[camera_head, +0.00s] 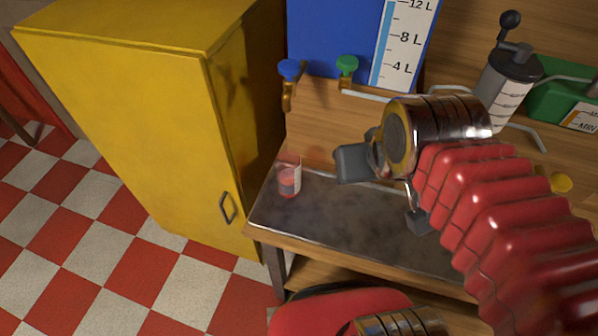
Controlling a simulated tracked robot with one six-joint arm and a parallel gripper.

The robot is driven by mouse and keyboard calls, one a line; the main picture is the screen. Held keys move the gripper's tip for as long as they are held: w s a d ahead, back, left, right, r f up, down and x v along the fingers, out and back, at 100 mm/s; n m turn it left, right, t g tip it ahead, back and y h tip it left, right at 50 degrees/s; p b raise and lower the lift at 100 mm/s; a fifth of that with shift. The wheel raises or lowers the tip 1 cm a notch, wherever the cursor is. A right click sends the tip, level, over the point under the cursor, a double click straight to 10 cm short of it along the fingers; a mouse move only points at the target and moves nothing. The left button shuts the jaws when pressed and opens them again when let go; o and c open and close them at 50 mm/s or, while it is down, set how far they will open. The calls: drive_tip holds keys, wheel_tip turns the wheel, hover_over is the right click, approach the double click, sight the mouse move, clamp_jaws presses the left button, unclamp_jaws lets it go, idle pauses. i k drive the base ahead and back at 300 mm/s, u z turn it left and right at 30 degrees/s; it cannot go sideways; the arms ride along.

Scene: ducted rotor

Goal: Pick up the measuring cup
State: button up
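The measuring cup (289,178) is a small clear cup with red contents and light markings. My gripper (387,192) is to the right of the cup, over the worktop. Its two grey fingers are apart, with nothing seen between them. It does not touch the cup. My red ribbed arm and metal wrist cover the right part of the worktop.
A yellow cabinet (115,105) stands directly left of the worktop. Behind are a blue tank (330,35) with a level scale, a blue tap (289,72) and a green tap (347,66). A grinder-like canister (508,82) and a green box (565,92) are at the back right.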

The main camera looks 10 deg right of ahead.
sight(289, 163)
drive_tip(key=z, duration=0.05)
drive_tip(key=k, duration=1.3)
drive_tip(key=u, duration=1.4)
drive_tip(key=i, duration=1)
